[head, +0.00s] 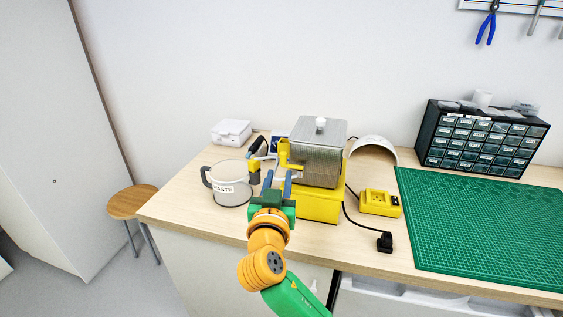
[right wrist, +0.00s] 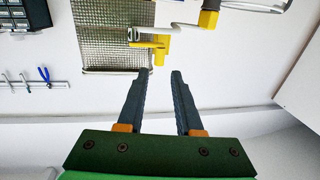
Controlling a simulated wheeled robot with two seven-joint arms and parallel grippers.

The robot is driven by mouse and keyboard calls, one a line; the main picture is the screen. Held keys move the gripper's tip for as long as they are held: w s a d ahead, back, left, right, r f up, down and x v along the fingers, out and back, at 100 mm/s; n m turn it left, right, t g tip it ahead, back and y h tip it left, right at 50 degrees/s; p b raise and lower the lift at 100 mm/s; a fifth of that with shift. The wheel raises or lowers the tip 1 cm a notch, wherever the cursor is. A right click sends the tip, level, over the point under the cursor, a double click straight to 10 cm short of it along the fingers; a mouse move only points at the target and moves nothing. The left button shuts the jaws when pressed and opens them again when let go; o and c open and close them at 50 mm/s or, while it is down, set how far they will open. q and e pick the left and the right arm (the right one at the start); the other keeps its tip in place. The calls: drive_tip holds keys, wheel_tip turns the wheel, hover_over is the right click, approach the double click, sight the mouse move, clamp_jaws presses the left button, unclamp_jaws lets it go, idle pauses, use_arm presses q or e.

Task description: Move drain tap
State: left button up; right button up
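A metal tank (head: 318,160) with a lid stands on a yellow base (head: 319,206). A yellow drain tap (head: 290,160) sticks out from its left side. In the right wrist view, which is upside down, the tap (right wrist: 155,46) shows against the meshed tank wall (right wrist: 105,35), with a pale curved part beside it. My right gripper (head: 278,174) is open and empty, its fingers pointing at the tap. The tap lies just beyond the gap between the fingertips (right wrist: 158,74); I cannot tell the exact distance. My left gripper is out of view.
A grey mug labelled WASTE (head: 230,187) stands left of my right gripper. A white box (head: 231,132) is behind it. A yellow charger (head: 380,203) with a black plug, a green mat (head: 480,230) and a drawer cabinet (head: 481,142) lie to the right.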

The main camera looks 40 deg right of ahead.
sight(283, 158)
drive_tip(key=x, duration=0.2)
drive_tip(key=p+x, duration=0.1)
drive_tip(key=x, duration=0.1)
drive_tip(key=p+x, duration=0.1)
drive_tip(key=x, duration=0.1)
drive_tip(key=shift+r, duration=0.3)
drive_tip(key=shift+w+d+f, duration=0.2)
drive_tip(key=shift+w+d, duration=0.15)
drive_tip(key=shift+c, duration=0.2)
drive_tip(key=shift+s, duration=0.1)
clamp_jaws()
